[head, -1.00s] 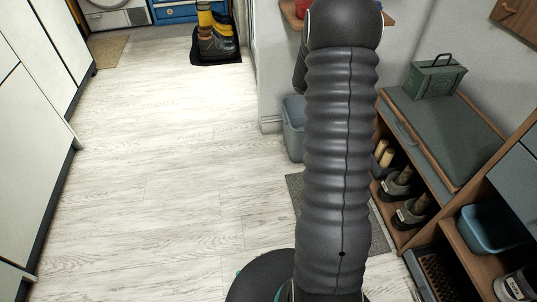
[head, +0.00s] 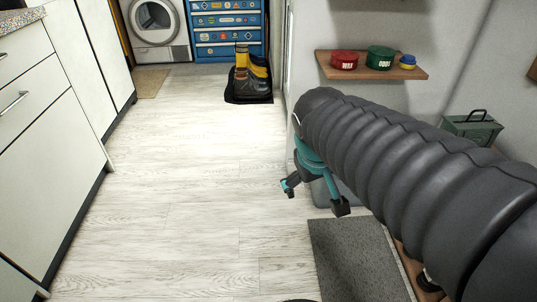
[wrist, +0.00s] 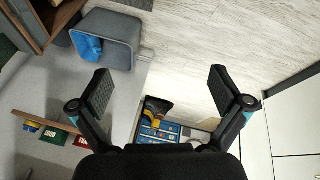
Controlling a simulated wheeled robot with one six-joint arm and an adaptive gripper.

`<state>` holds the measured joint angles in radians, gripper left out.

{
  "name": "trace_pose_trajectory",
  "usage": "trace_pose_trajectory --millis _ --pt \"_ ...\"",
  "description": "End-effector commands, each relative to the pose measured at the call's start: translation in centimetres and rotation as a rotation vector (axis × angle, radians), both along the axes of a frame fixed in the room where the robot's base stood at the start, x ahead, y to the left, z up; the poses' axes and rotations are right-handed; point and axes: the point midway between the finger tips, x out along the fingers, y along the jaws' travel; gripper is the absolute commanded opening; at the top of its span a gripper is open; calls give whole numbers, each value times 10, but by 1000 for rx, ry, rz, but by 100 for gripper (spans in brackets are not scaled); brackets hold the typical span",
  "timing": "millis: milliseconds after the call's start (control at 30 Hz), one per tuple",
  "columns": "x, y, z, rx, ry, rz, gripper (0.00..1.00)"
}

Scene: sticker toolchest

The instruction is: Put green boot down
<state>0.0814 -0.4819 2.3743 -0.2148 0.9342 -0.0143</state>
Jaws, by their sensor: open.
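My gripper (head: 314,198) is open and empty, held in the air beside the right-hand wall. In the wrist view, nothing is between its spread fingers (wrist: 158,78). I can make out no green boot in these frames. Yellow and dark boots (head: 252,74) stand upright on a black mat (head: 249,99) at the far end of the floor, well beyond my gripper. The boots also show small in the wrist view (wrist: 154,110).
A blue toolchest with stickers (head: 226,24) and a white washer (head: 155,20) stand at the back. A wall shelf (head: 390,73) holds tins. A grey bin (wrist: 113,49) stands by the wall. White cabinets (head: 50,150) line the left. The middle floor is clear.

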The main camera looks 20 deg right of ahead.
Motion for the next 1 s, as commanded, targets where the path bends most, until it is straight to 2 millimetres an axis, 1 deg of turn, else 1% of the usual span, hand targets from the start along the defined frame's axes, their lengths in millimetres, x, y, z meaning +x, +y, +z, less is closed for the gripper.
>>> trace_pose_trajectory --millis 33,100,200,300,500,1000 --pt "-11 13 4 34 -43 6 100" --pt "-23 29 7 85 -87 9 100" --pt "-36 46 9 144 -137 13 100" --pt "-45 55 10 182 -169 16 100" --pt "-51 62 10 209 -187 18 100" --pt "-50 62 13 208 -186 17 100"
